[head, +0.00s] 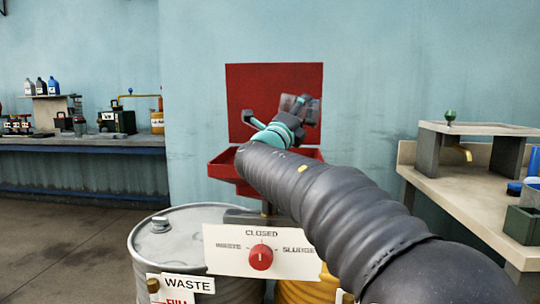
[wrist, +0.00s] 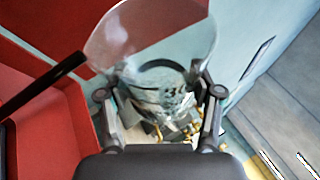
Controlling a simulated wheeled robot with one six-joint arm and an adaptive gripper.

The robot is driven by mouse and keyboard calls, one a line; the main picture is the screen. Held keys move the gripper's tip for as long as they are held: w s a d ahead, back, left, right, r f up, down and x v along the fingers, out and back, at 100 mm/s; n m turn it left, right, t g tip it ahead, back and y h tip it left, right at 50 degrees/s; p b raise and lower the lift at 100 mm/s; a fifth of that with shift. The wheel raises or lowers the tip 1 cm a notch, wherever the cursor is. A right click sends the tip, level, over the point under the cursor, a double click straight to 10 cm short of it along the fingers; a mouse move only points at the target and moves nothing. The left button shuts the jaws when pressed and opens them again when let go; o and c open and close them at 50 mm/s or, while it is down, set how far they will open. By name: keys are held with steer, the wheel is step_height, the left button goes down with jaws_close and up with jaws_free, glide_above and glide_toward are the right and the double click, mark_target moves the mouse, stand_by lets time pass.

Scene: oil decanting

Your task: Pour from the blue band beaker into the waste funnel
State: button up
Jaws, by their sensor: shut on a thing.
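My gripper (head: 298,108) is in front of the red backboard (head: 245,90) and above the red waste funnel (head: 223,170). In the wrist view its fingers (wrist: 158,98) are shut on a clear glass beaker (wrist: 150,35). The beaker's wide mouth shows at the top of that view, and a dark ring shows lower on the glass. I cannot make out a blue band or the liquid level. Red funnel walls (wrist: 55,125) lie to the left of the beaker in the wrist view. My arm hides part of the funnel in the head view.
A red selector knob (head: 261,257) on a white plate points up at CLOSED, between WASTE and SLUDGE. Below stand a grey drum (head: 150,262) tagged WASTE and FULL, and a yellow drum (head: 305,290). Benches stand left (head: 75,145) and right (head: 470,205).

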steer(key=shift+a+r+n+t, duration=0.15)
steer(key=shift+r+n+t, duration=0.15)
steer(key=shift+n, duration=0.3)
steer(key=shift+f+m+g, duration=0.4)
steer(key=shift+m, duration=0.3)
steer(key=shift+d+f+m+g+h+b, duration=0.15)
steer(key=shift+d+f+m+g+b, duration=0.15)
steer(key=shift+d+m, duration=0.2)
steer(key=shift+d+f+m+g+h+b, duration=0.2)
steer(key=shift+d+m+b, duration=0.2)
steer(key=shift+d, duration=0.2)
steer(key=shift+r+m+g+p, duration=0.2)
steer(key=shift+m+g+p, duration=0.1)
steer(key=shift+p, duration=0.4)
steer(key=shift+f, duration=0.35)
steer(key=shift+m, duration=0.3)
steer(key=shift+g+p, duration=0.3)
steer(key=shift+p, duration=0.1)
